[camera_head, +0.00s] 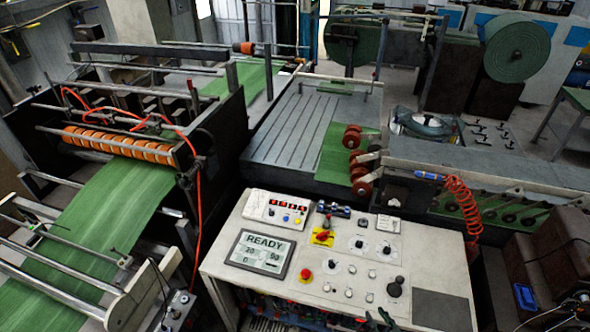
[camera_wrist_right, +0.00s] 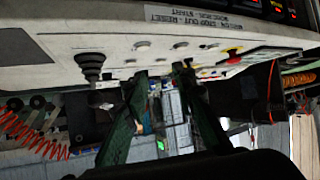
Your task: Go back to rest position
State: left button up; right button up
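The white control console (camera_head: 225,262) stands at the front centre. Its display (camera_head: 260,252) reads READY with several numbers below. It carries a red mushroom button (camera_head: 305,275), a red switch on a yellow plate (camera_head: 323,237) and a black knob (camera_head: 395,287). My left gripper is not in view.
Green woven web (camera_head: 110,205) runs through rollers at left, near orange rings (camera_head: 120,146). A grey slatted table (camera_head: 300,125) lies behind the console. A coiled red hose (camera_head: 464,205) hangs at its right. A large green roll (camera_head: 517,50) stands at the back.

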jog(key=s+d+m+g+h, duration=0.2)
jog(key=s+d+g, duration=0.2)
jog(key=s, duration=0.4)
jog(key=s+d+m+g+h, duration=0.1)
jog(key=s+d+g, duration=0.3)
jog(key=s, duration=0.4)
notch_tip(320, 180, down, 43)
jog(key=s+a+g+b, duration=0.1)
jog(key=s+b, duration=0.2)
jog(key=b, duration=0.8)
pick_arm(q)
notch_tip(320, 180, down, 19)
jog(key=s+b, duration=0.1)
jog(key=b, duration=0.6)
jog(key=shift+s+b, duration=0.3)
jog(key=shift+b, duration=0.05)
pick_arm(e)
jog(key=s+f, duration=0.9)
jog(key=f, duration=0.3)
jog(key=s+f+n+g, duration=0.1)
jog(key=s+f, duration=0.8)
jog(key=f, duration=0.3)
jog(key=shift+s+f+g, duration=0.2)
jog(key=shift+s+g, duration=0.1)
jog(key=shift+s, duration=0.05)
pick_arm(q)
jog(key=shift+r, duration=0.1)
pick_arm(e)
jog(key=shift+a, duration=0.1)
